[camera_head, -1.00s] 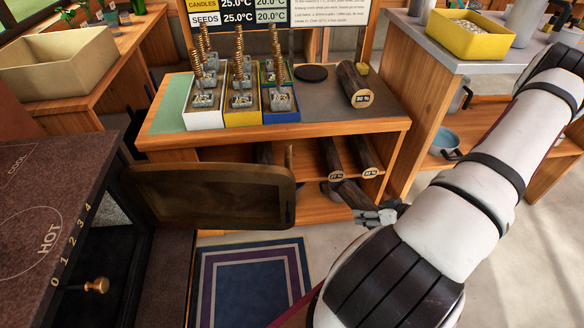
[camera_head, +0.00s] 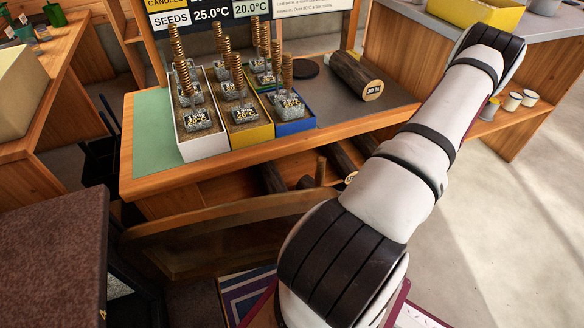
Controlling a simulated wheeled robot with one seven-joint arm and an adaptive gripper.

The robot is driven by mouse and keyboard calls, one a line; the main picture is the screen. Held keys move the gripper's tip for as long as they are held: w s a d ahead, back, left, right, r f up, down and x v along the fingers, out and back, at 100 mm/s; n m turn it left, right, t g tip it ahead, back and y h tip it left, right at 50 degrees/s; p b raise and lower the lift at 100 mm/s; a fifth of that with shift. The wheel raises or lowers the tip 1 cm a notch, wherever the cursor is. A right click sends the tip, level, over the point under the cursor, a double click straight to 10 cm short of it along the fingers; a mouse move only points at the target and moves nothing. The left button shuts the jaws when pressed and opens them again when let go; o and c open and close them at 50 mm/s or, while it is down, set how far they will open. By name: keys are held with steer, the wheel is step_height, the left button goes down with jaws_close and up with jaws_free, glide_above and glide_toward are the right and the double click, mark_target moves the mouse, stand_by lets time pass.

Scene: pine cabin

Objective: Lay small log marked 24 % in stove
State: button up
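The stove's dark stone top (camera_head: 55,235) is at the lower left; its firebox opening is out of view. A brown rounded panel (camera_head: 190,240), seemingly its open door, stands before the bench. A dark log (camera_head: 355,75) lies on the bench top, its end label too small to read surely. More dark logs (camera_head: 272,178) lie on the shelf under the bench, partly hidden by my arm; one pale end (camera_head: 350,178) shows. I cannot read a 24 % mark. My gripper is hidden behind my arm, so its hold cannot be seen.
The wooden bench (camera_head: 150,185) carries a white box (camera_head: 205,147), a yellow box (camera_head: 250,133) and a blue box (camera_head: 295,127) with spring-topped blocks. A black disc (camera_head: 305,68) lies behind. Floor at the right (camera_head: 500,230) is clear. Small cups (camera_head: 512,101) stand on a right shelf.

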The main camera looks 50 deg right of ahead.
steer(key=w+d+b, duration=0.1)
steer(key=w+d, duration=0.1)
steer(key=w, duration=0.2)
steer(key=w+d+b, duration=0.1)
steer(key=w+d, duration=0.1)
steer(key=w, duration=0.1)
steer(key=w+d+b, duration=0.1)
steer(key=w+d, duration=0.2)
steer(key=w, duration=0.1)
steer(key=shift+w, duration=0.3)
steer(key=w, duration=0.1)
steer(key=w+d+b, duration=0.1)
steer(key=w+d, duration=0.1)
steer(key=shift+w+f+b, duration=0.25)
steer(key=shift+f+b, duration=0.1)
steer(key=shift+f, duration=0.35)
steer(key=shift+f, duration=0.1)
steer(key=o, duration=1.5)
